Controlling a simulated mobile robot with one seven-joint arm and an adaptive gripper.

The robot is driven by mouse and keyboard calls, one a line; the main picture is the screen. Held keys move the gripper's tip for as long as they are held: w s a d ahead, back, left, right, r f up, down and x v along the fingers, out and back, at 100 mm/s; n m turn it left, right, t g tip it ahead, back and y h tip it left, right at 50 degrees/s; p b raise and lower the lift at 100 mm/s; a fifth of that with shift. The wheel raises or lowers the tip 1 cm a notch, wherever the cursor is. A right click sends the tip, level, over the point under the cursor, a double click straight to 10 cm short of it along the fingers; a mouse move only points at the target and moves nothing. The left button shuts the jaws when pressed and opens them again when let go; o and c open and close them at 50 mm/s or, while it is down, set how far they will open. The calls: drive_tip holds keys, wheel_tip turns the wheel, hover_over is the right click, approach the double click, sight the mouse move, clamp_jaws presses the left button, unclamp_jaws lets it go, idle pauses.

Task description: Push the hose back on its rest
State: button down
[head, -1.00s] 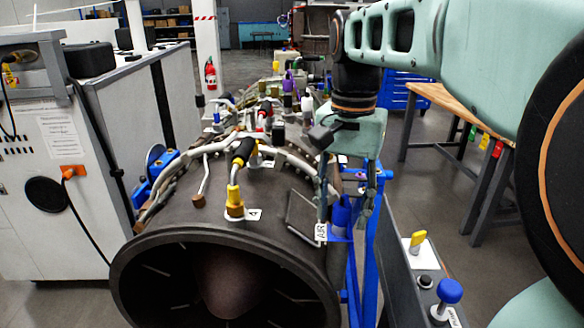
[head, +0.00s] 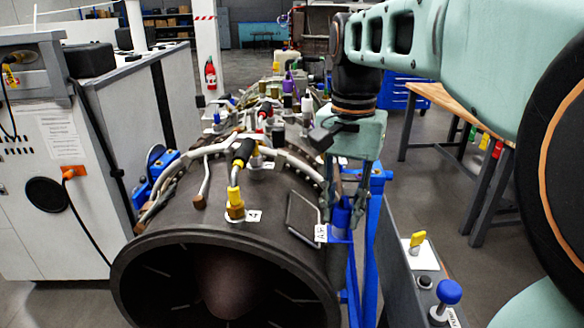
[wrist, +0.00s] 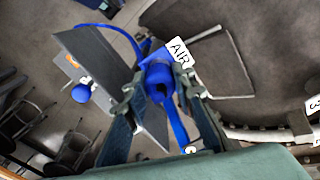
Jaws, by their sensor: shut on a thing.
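The blue hose end (head: 341,217) stands at the right side of the dark turbine casing, by a white label reading AIR. In the wrist view the hose end (wrist: 158,82) is a round blue piece between my fingers, with thin blue line running from it. A flat blue rest (wrist: 166,57) sits beside it, next to the AIR label (wrist: 180,51). My gripper (head: 344,203) points down, and its two fingers are shut on the hose end; it also shows in the wrist view (wrist: 157,90). How far the hose sits on the rest is partly hidden by my fingers.
The turbine casing (head: 180,222) fills the space to the left, with a yellow-capped fitting (head: 235,204) on top. A grey panel (head: 395,250) with a yellow handle (head: 417,240) and a blue knob (head: 448,291) stands close to the right. A wooden bench is farther right.

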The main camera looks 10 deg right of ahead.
sight(343, 206)
drive_tip(key=shift+r, duration=0.15)
drive_tip(key=shift+r+p, duration=0.35)
drive_tip(key=shift+p, duration=0.15)
drive_tip(key=shift+r, duration=0.2)
drive_tip(key=shift+r+p, duration=1.4)
wheel_tip(343, 206, up, 5)
drive_tip(key=p, duration=0.4)
drive_tip(key=shift+r, duration=0.2)
wheel_tip(343, 206, up, 2)
drive_tip(key=shift+r, duration=0.25)
